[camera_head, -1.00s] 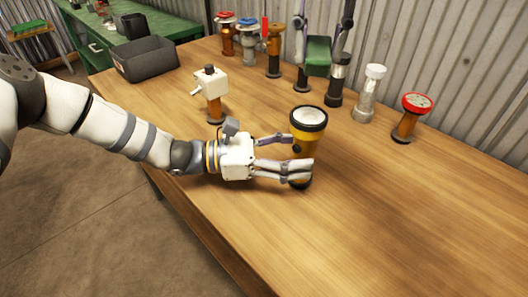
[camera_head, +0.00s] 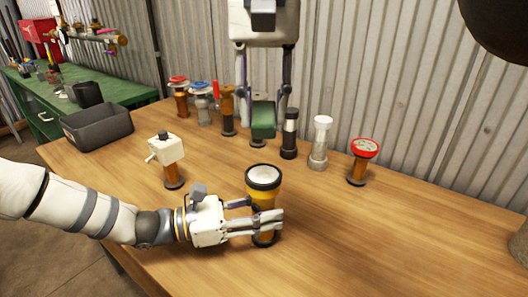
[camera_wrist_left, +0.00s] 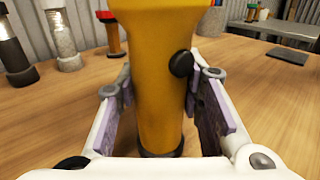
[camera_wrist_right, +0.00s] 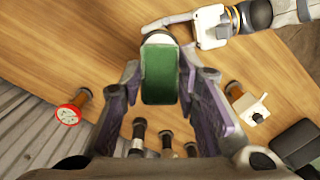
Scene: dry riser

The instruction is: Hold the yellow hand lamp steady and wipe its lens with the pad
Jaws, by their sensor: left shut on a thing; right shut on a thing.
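The yellow hand lamp (camera_head: 261,198) stands upright on the wooden bench, its pale round lens (camera_head: 263,176) facing up inside a black rim. My left gripper (camera_head: 264,222) is shut around the lamp's body from the left. The left wrist view shows the yellow body (camera_wrist_left: 155,75) between both fingers, with a black button on it. The green pad (camera_head: 263,120) is held by my right gripper (camera_head: 264,104), above and behind the lamp, apart from the lens. In the right wrist view the pad (camera_wrist_right: 160,75) sits between the fingers and hides most of the lamp.
A white-topped fitting (camera_head: 166,152) stands left of the lamp. Behind it are several fittings, including a clear one (camera_head: 319,145) and a red-topped one (camera_head: 363,150). A dark bin (camera_head: 98,125) sits at the back left. The bench right of the lamp is clear.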

